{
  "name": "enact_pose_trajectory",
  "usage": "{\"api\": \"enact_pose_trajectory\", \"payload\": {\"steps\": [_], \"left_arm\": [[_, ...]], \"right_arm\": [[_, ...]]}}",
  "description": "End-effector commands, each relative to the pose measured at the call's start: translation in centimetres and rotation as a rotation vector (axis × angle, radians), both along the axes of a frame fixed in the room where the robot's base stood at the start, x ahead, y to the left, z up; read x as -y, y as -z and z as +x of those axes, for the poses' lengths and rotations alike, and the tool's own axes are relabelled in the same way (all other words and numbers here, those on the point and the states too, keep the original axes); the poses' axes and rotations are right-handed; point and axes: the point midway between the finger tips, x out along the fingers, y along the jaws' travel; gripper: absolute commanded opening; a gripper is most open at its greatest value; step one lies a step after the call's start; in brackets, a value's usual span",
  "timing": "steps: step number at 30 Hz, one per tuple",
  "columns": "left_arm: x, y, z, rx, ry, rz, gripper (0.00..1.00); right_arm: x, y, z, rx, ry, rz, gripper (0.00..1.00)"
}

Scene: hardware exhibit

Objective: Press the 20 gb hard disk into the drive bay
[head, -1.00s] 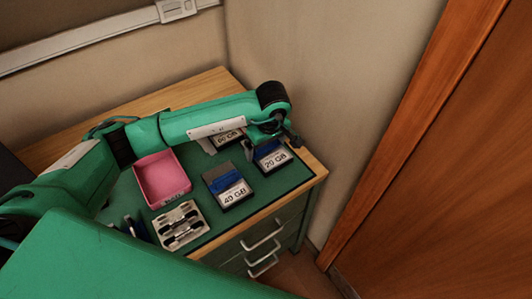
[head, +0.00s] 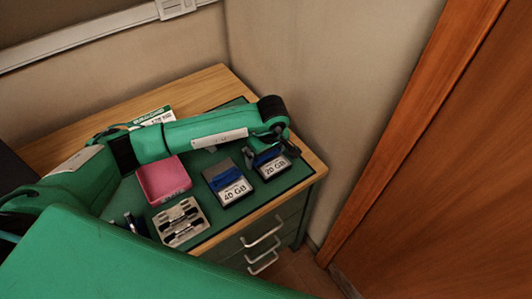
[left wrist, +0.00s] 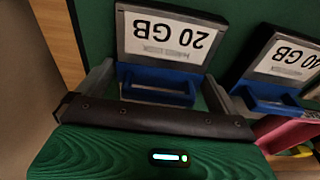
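The hard disk labelled 20 GB (head: 276,168) lies on the green mat near the desk's right edge. It is dark grey with a white label and a blue handle. My left gripper (head: 266,150) is at its far end in the head view. In the left wrist view my left gripper (left wrist: 157,95) has one finger on each side of the blue handle (left wrist: 157,84), spread apart with small gaps. The 20 GB label (left wrist: 165,38) shows upside down there. I cannot pick out a drive bay. My right gripper is out of view.
A 40 GB block (head: 235,193) with a blue part lies just left of the 20 GB disk. A pink tray (head: 163,182) and a tool holder (head: 182,222) are further left. A printed paper or box (head: 152,117) lies behind my arm. A wall stands close behind.

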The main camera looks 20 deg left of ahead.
Motion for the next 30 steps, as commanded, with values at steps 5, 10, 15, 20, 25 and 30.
{"api": "enact_pose_trajectory", "payload": {"steps": [5,10,15,20,25,30], "left_arm": [[0.0,-0.1,0.0,0.000,0.000,0.000,1.00],[0.0,-0.2,0.0,-0.001,0.000,0.000,1.00],[0.2,-2.0,0.0,0.007,0.002,0.000,1.00],[0.2,-5.0,-0.4,0.007,0.002,0.001,1.00],[0.8,-9.3,-0.8,0.006,0.002,-0.001,1.00],[1.1,-12.1,-1.1,0.003,0.001,-0.001,1.00]], "right_arm": [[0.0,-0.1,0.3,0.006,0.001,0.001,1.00],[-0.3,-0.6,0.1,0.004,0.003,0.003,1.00],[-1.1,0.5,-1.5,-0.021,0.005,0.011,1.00],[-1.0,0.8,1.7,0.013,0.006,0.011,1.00],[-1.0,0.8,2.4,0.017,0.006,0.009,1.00],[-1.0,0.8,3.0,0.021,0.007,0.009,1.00]]}}
